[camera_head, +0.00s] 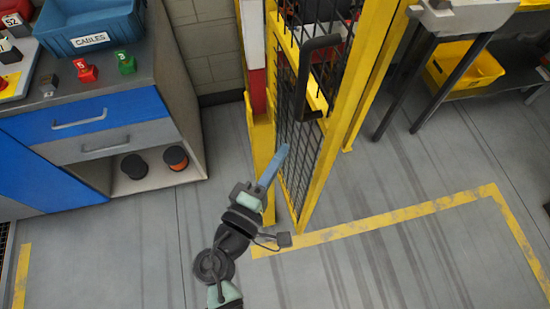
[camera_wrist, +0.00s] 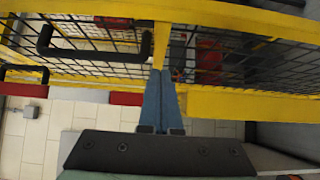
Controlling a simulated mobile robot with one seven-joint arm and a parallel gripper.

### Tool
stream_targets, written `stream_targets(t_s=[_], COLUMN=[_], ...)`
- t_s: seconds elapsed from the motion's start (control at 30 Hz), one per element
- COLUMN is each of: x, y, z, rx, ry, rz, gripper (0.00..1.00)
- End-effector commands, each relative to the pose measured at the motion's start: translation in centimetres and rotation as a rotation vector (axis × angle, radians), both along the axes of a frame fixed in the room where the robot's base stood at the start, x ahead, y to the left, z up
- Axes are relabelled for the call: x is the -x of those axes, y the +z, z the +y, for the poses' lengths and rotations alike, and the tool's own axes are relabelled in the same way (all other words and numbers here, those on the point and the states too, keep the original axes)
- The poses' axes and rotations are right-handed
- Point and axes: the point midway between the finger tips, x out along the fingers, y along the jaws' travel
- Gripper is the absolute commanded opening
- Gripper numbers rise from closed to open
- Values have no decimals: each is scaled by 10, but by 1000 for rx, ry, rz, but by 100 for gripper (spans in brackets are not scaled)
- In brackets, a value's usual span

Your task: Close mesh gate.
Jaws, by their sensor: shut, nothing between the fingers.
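The mesh gate has a yellow frame (camera_head: 345,115) and black wire mesh, and stands upright at an angle in the middle of the head view. Its black handle (camera_head: 306,85) is on the near face, above my gripper. My gripper (camera_head: 284,150) is shut and empty, its blue fingers overlapping the lower mesh near a yellow post (camera_head: 262,150). In the wrist view, the fingertips (camera_wrist: 160,76) reach the yellow frame (camera_wrist: 161,42), with the handle (camera_wrist: 88,52) to their left. I cannot tell whether the fingers touch the gate.
A blue and grey cabinet (camera_head: 90,125) stands left, with a blue bin (camera_head: 92,40) on top. A bench with a yellow tray (camera_head: 470,68) stands right. Yellow tape (camera_head: 400,217) marks the floor; the floor in front of the gate is clear.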

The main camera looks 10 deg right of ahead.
Motion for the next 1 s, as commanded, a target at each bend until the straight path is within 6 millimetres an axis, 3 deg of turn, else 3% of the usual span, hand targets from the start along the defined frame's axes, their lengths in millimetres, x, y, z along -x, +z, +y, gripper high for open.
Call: stream_targets(t_s=[0.23,0.53,1.0], x=[-43,-45,-45], y=[4,2,0], z=[-35,-70,-73], rx=[-1,-1,-3], ry=[-3,-2,2], rz=[-2,-1,-1], gripper=[0,0,0])
